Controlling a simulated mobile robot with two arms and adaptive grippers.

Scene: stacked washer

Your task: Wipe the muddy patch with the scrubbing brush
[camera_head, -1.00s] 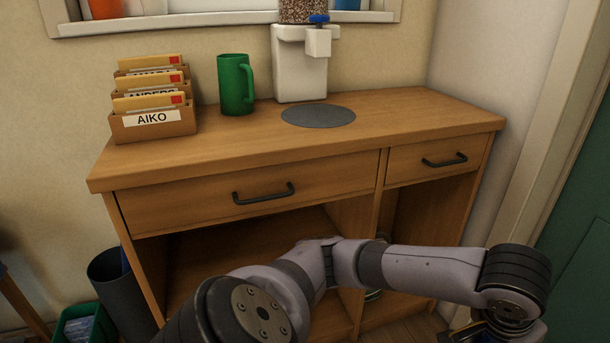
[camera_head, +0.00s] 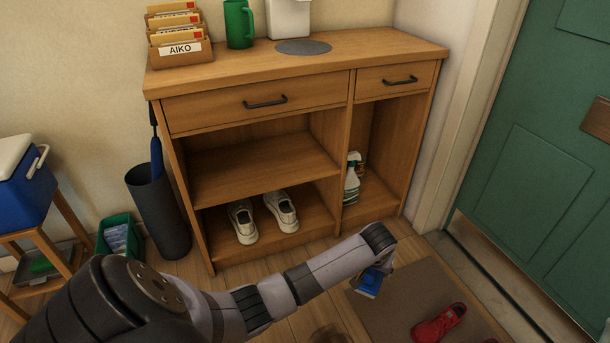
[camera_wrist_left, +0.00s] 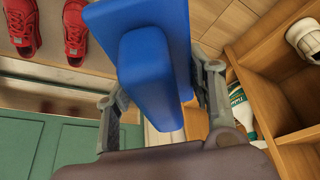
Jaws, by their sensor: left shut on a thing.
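In the left wrist view the blue brush (camera_wrist_left: 150,65) fills the middle, with a finger on each side. Its bristles are not clearly visible. A brownish patch (camera_head: 330,335) shows on the wooden floor at the bottom edge of the head view, left of the mat; it may be the muddy patch. My arm is close beside it. My right gripper is not in view.
A brown doormat (camera_head: 410,300) bears red shoes (camera_head: 438,323) near the green door (camera_head: 540,150). The wooden cabinet (camera_head: 255,125) holds white shoes (camera_head: 262,217) and a spray bottle (camera_head: 352,180). A dark bin (camera_head: 160,212) stands left of it.

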